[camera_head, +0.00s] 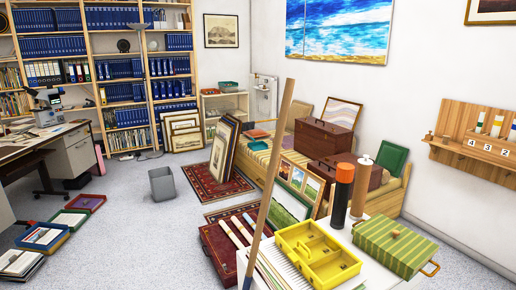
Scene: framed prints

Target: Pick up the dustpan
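I cannot make out a dustpan anywhere in the head view. A long wooden pole (270,175) stands tilted in the foreground, its lower end cut off by the bottom edge; what it belongs to is hidden. Neither my left nor my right gripper shows in this view.
A white table (378,277) at the front right holds a yellow open case (318,255), a green striped box (395,246) and an orange-and-black cylinder (342,195). A grey bin (162,184) stands on the open carpet. Framed prints (224,150) lean near a bench. A desk (35,150) is left.

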